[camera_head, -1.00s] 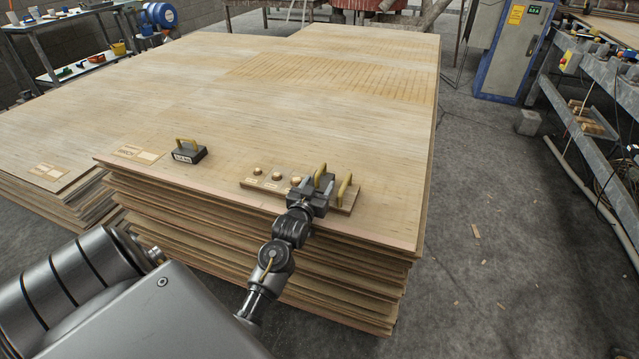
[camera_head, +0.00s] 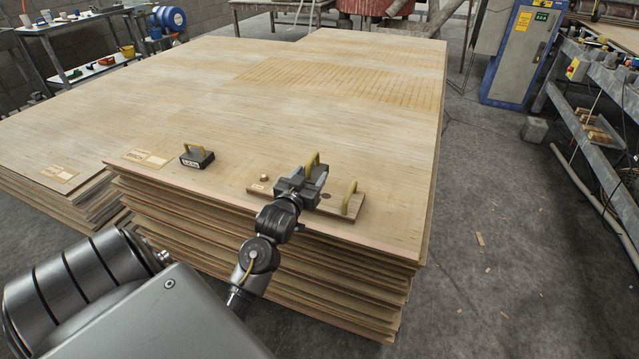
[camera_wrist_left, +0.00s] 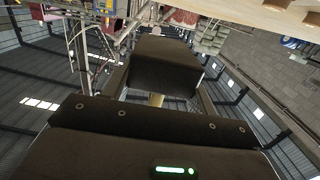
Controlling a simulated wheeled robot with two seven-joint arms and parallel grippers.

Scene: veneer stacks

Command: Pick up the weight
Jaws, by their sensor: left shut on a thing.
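My left gripper (camera_head: 312,186) is shut above a wooden board at the near edge of the veneer stack. It holds a weight, mostly hidden by the jaws. A yellow loop (camera_head: 313,160) stands up at the jaws; I cannot tell fully how it joins the held piece. A black block weight with a yellow handle and a white label (camera_head: 197,158) stands upright on the stack to the left, apart from the gripper. In the left wrist view, a dark block (camera_wrist_left: 165,66) sits ahead of the gripper body, with a brass-coloured bit between them. My right gripper is not in view.
The wooden board (camera_head: 338,206) has a copper-topped knob piece (camera_head: 263,178), a dark round spot (camera_head: 326,196) and a yellow handle (camera_head: 349,197). The stack (camera_head: 400,185) is mostly clear behind. A lower stack is at left; a blue-grey cabinet (camera_head: 518,50) stands back right.

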